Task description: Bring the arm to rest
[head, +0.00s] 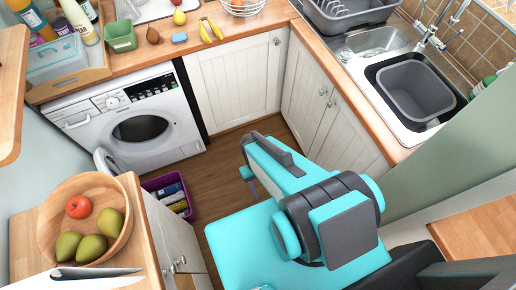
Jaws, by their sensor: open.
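My cyan and dark grey arm (285,165) is folded in the lower middle and right of the head view. Its large joint (345,225) is near the camera, and a cyan link points away and to the left over the floor. Only a small part of my gripper (251,182) shows beside the far end of this link. The rest of it is hidden behind the link. No object is seen in it.
A fruit bowl (62,240) stands on a wooden top at left, with a purple crate (168,184) on the floor beyond. A washing machine (135,120), cabinets (235,80) and a sink basin (418,92) line the back and right. Some floor between is clear.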

